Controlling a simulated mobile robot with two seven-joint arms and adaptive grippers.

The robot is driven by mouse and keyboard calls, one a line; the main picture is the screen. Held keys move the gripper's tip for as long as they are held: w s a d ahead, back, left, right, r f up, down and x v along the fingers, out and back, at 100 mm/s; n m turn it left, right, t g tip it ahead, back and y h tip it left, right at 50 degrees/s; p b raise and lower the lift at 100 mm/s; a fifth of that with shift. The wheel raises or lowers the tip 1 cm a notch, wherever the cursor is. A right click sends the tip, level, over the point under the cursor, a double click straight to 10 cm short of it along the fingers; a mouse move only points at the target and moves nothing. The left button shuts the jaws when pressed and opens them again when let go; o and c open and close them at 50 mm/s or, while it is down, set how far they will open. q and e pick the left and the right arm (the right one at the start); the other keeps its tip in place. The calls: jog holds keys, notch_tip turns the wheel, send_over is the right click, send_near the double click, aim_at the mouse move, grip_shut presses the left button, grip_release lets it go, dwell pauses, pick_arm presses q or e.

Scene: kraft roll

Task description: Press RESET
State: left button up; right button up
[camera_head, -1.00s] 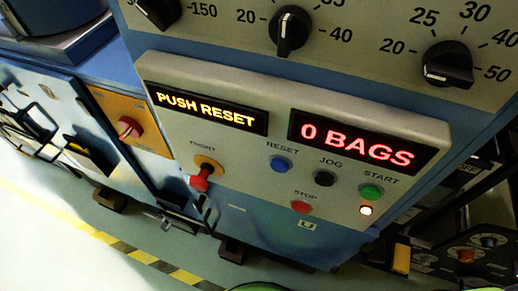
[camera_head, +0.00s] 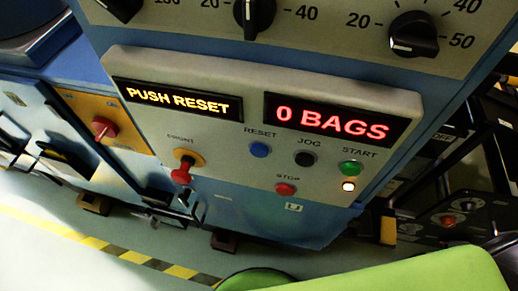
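The blue RESET button (camera_head: 259,149) sits on the grey control panel (camera_head: 225,148), under its RESET label and left of the black JOG button (camera_head: 305,158). A display (camera_head: 178,100) above it reads "PUSH RESET" in yellow. A second display (camera_head: 333,120) reads "0 BAGS" in red. Neither of my grippers shows in the view. A green rounded shape fills the bottom right, in front of the machine; I cannot tell surely what it is.
Close by are the green START button (camera_head: 350,168) with a lit lamp (camera_head: 348,186) below it, the red STOP button (camera_head: 285,189) and a red switch on a yellow plate (camera_head: 184,168). Black knobs (camera_head: 254,14) line the top. Floor with a striped line (camera_head: 130,255) lies below.

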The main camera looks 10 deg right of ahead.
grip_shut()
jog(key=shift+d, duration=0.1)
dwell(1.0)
